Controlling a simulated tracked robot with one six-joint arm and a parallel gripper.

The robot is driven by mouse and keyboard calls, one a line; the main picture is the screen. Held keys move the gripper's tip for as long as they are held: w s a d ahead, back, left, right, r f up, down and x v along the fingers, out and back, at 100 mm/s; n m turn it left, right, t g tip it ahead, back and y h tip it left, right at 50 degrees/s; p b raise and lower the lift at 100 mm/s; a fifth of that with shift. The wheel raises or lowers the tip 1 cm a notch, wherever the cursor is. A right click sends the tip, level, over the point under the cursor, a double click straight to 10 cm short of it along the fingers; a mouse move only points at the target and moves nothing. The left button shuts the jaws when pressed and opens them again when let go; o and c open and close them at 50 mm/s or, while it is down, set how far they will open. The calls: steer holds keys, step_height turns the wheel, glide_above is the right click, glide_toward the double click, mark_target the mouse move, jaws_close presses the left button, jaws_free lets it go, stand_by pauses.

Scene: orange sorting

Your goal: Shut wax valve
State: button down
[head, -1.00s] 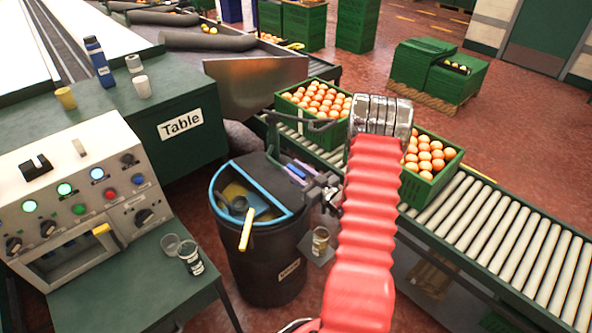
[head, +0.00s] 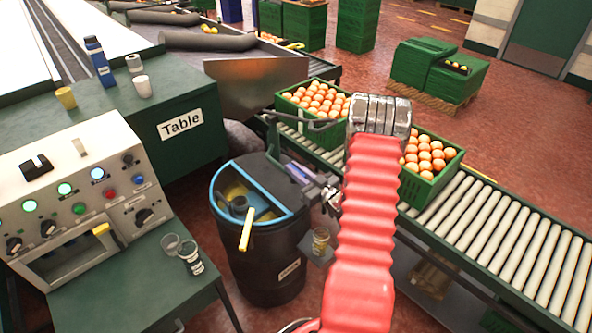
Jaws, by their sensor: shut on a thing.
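My gripper (head: 308,176) is at the right rim of a dark barrel (head: 265,255), partly hidden behind my red arm. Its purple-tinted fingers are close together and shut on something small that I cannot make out. The gripper is above a small ledge on the barrel's right side, where a glass jar (head: 320,241) with yellowish contents stands. The wax valve itself cannot be clearly told apart from the gripper there. A yellow-handled tool (head: 246,230) leans over the barrel's blue rim (head: 228,176).
A control panel (head: 90,195) and two glasses (head: 190,256) stand at the left. A green table (head: 150,105) with cups and a bottle is behind. A roller conveyor (head: 500,235) with crates of oranges (head: 432,160) runs along the right.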

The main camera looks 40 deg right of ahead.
steer(key=shift+m+h, duration=0.3)
steer(key=shift+h, duration=0.2)
steer(key=shift+a+m+g+h, duration=0.1)
steer(key=shift+m+g+h, duration=0.25)
steer(key=shift+m+h, duration=0.9)
steer(key=shift+a+m+g+h, duration=0.1)
steer(key=shift+m+g+h, duration=0.45)
steer(key=shift+h, duration=1.2)
steer(key=shift+w+a+m+g+h, duration=0.1)
steer(key=shift+m+g+h, duration=0.7)
steer(key=shift+m+h, duration=0.5)
steer(key=shift+m+g+h, duration=0.8)
steer(key=shift+m+h, duration=0.2)
steer(key=shift+h, duration=0.5)
steer(key=shift+w+m+g+h, duration=0.1)
steer(key=shift+m+g+h, duration=1.1)
steer(key=shift+g, duration=0.5)
steer(key=shift+w+m+g+h, duration=0.1)
steer(key=shift+m+g+h, duration=0.9)
steer(key=shift+m+g, duration=0.55)
steer(key=shift+m+g+h, duration=0.25)
steer(key=shift+m+g, duration=0.6)
steer(key=shift+g, duration=0.65)
steer(key=shift+m+g+h, duration=0.25)
steer(key=shift+m+g, duration=0.55)
steer(key=shift+g, duration=0.65)
steer(key=c, duration=1.7)
jaws_free()
